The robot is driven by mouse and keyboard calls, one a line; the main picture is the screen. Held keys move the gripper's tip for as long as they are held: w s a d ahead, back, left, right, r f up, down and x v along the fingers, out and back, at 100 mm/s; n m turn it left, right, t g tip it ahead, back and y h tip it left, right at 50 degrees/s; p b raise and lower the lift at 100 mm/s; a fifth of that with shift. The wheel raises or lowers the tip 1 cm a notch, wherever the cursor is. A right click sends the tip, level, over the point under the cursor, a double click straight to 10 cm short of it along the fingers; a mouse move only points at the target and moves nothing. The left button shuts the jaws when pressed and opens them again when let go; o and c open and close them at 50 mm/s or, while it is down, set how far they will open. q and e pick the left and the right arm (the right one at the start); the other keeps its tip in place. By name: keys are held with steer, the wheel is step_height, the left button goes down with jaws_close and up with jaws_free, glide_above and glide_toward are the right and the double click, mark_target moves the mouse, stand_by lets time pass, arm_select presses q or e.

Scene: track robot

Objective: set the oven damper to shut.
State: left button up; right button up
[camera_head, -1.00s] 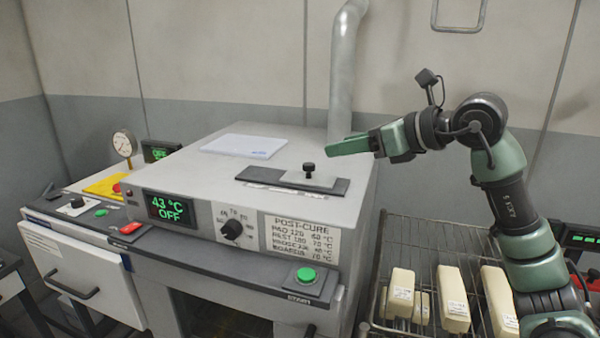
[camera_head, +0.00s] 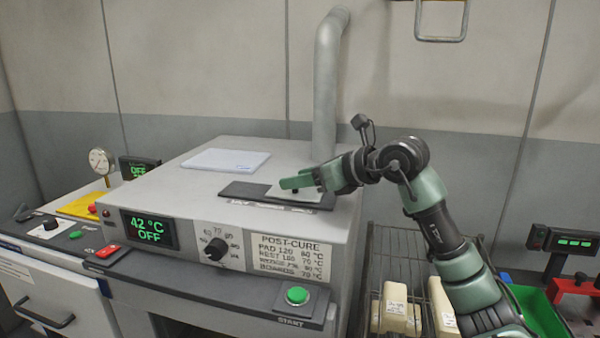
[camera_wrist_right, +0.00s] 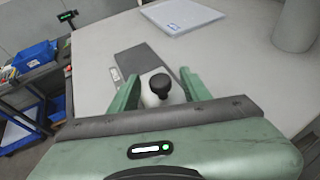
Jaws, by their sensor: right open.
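The oven damper is a light sliding plate (camera_head: 290,194) on a dark track (camera_head: 243,189) on top of the oven. The plate sits toward the track's right part, with bare dark track to its left. The small lettering in front of the track is too blurred to read. The damper's black knob (camera_wrist_right: 160,82) shows in the right wrist view between my right gripper's fingers (camera_wrist_right: 158,75). My right gripper (camera_head: 297,182) is open around the knob, which it hides in the head view. I cannot tell whether a finger touches the knob. My left gripper is out of view.
A vertical flue pipe (camera_head: 326,90) rises behind the damper. A white sheet (camera_head: 225,160) lies on the oven top, left of the track. A wire rack (camera_head: 400,255) stands right.

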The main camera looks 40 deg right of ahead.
steer(key=shift+w, duration=0.15)
jaws_close()
stand_by(1.4)
